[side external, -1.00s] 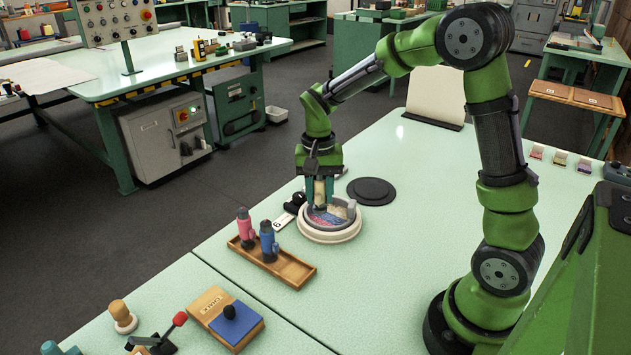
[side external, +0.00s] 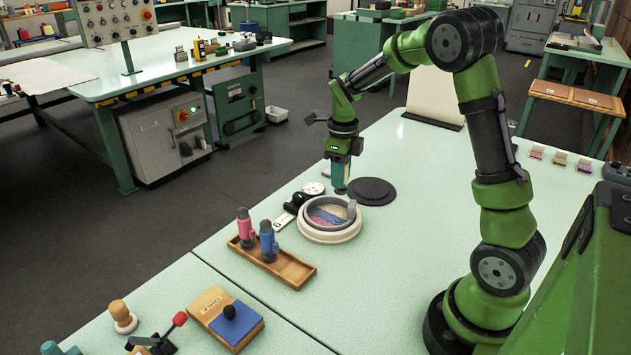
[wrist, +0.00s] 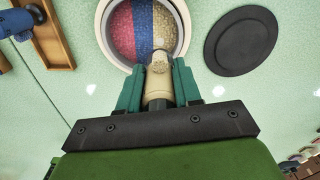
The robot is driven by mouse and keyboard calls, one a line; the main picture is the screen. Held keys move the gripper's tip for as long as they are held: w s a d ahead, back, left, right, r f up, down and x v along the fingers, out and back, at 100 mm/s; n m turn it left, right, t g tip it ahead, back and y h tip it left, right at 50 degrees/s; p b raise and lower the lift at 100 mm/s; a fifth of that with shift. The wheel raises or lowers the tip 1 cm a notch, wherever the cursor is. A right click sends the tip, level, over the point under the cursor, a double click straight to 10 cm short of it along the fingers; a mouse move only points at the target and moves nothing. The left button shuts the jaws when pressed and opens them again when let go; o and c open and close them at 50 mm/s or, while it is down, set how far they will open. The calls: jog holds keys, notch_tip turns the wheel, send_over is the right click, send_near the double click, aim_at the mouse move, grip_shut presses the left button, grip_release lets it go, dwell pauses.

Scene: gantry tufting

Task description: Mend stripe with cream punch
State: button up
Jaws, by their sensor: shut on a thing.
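My gripper (side external: 341,187) is shut on the cream punch (wrist: 158,78), which points away from the wrist camera between the teal fingers. In the side view the fingers hide most of the punch. The round hoop (side external: 318,237) lies on the pale green bench and holds a tufted piece with pink, blue and cream stripes. In the wrist view the cream stripe (wrist: 165,22) is on the right, and the punch's tip overlaps the hoop's lower edge. In the side view my gripper is just behind and right of the hoop; its height is hard to judge.
A wooden rack (side external: 293,272) with a pink punch (side external: 245,226) and a blue punch (side external: 268,240) stands left of the hoop. A black disc (side external: 371,190) lies behind right. A small black-and-white item (side external: 290,212) sits beside the hoop.

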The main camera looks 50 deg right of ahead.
aim_at(340, 193)
jog(key=shift+f+m, duration=0.2)
jog(key=shift+m, duration=0.1)
jog(key=shift+f, duration=2.8)
jog(key=shift+f, duration=0.65)
jog(key=shift+r, duration=3.6)
